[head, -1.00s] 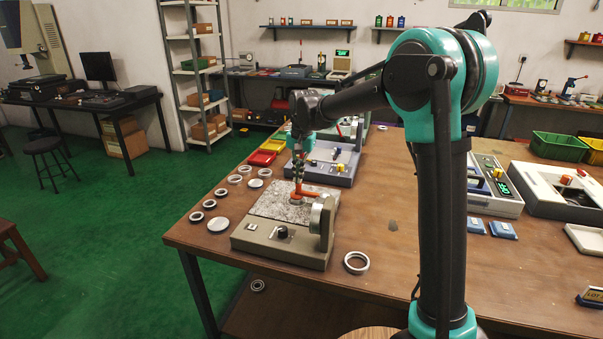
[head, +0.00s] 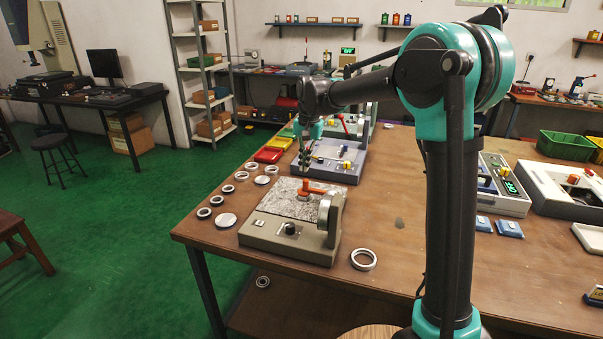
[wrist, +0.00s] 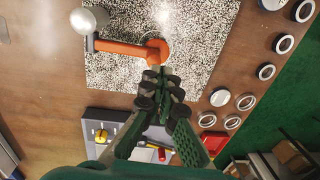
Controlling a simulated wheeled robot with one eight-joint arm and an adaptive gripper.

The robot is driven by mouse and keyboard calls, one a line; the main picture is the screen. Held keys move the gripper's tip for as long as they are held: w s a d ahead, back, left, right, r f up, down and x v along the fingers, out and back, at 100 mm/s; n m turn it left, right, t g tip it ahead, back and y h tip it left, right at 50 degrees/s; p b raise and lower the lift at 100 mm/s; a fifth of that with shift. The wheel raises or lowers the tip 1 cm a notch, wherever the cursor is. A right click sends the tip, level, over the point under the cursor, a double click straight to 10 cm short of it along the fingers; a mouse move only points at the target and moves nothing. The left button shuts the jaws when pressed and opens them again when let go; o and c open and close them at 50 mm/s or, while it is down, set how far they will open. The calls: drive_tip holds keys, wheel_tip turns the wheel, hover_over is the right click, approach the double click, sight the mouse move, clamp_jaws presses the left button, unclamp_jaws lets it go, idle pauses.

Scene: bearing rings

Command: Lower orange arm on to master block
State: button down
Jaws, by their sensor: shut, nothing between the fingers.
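The orange arm (head: 318,189) reaches from the gauge's grey round post (head: 331,212) over the speckled plate (head: 275,207). In the wrist view the arm (wrist: 122,48) ends in a round orange head (wrist: 157,52) over the plate. I cannot make out a master block; the head may hide it. My gripper (head: 305,172) is shut and empty, just above and behind the arm's head, and appears apart from it. In the wrist view my fingertips (wrist: 160,76) are together close to the head.
Several metal rings (head: 229,189) lie left of the gauge base (head: 290,242), and one ring (head: 363,259) lies to its right. A blue-grey device (head: 335,165) and red and yellow trays (head: 268,156) stand behind.

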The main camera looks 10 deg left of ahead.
wheel_tip(320, 180, up, 10)
drive_tip(key=shift+r, duration=0.25)
